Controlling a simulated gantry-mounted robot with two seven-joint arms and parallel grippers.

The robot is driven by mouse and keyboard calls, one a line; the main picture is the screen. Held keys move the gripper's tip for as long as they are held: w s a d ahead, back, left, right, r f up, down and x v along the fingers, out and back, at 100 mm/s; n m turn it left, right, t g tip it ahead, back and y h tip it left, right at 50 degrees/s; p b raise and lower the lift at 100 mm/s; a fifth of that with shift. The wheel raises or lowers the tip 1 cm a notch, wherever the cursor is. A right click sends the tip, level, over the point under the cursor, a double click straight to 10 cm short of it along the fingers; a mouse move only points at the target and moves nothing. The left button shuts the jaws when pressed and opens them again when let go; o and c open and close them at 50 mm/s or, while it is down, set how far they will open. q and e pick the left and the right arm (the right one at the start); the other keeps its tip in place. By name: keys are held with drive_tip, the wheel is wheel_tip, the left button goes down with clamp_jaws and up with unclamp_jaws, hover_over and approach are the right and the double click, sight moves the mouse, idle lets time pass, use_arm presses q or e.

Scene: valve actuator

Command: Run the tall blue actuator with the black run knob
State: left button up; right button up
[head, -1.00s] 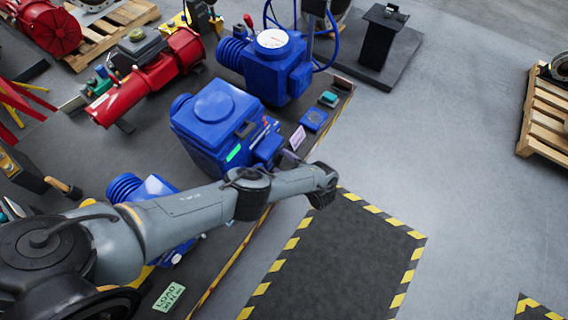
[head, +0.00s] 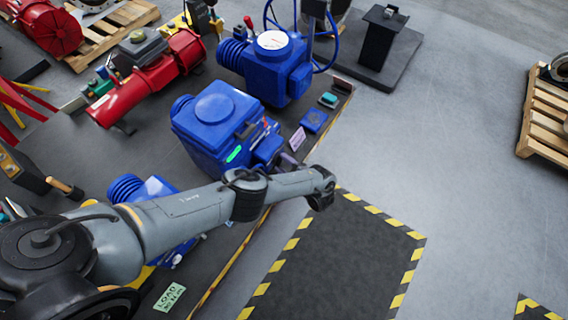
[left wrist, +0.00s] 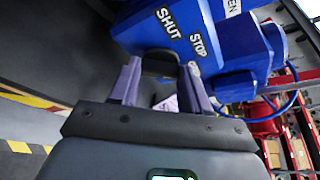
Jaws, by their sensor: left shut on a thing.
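The tall blue actuator (head: 208,125) stands on the dark bench in the head view, with a green lit strip on its front. In the left wrist view its blue body (left wrist: 185,30) fills the top, with labels SHUT and STOP and part of a third ending in EN. My left gripper (left wrist: 160,80) has its two purple fingers reaching to a black knob (left wrist: 158,58) below the SHUT label and is shut on it. In the head view my left wrist is beside the actuator's front right, and the fingertips and knob are hard to make out. My right gripper is not in view.
Another blue actuator with a white dial (head: 272,42) stands behind, and a lower blue unit (head: 150,190) is partly behind my arm. A red actuator (head: 145,85) is at left. A striped black mat (head: 335,260) lies on the clear floor at right.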

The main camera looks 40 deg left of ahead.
use_arm(q)
drive_tip(key=shift+s+n+t, duration=0.1)
drive_tip(key=shift+n+t, duration=0.2)
drive_tip(key=shift+n, duration=0.1)
drive_tip(key=shift+f+n+y+p, duration=0.1)
drive_tip(key=shift+n+y+p, duration=0.25)
drive_tip(key=shift+n, duration=0.35)
drive_tip(key=shift+f+n+t+y, duration=0.2)
drive_tip(key=shift+n+t+y, duration=0.25)
drive_tip(key=shift+n, duration=0.45)
drive_tip(key=shift+n+t+y+b, duration=0.3)
drive_tip(key=shift+n+b, duration=0.45)
drive_tip(key=shift+n, duration=0.35)
drive_tip(key=o, duration=1.1)
drive_tip(key=shift+c, duration=0.2)
drive_tip(key=shift+d, duration=0.15)
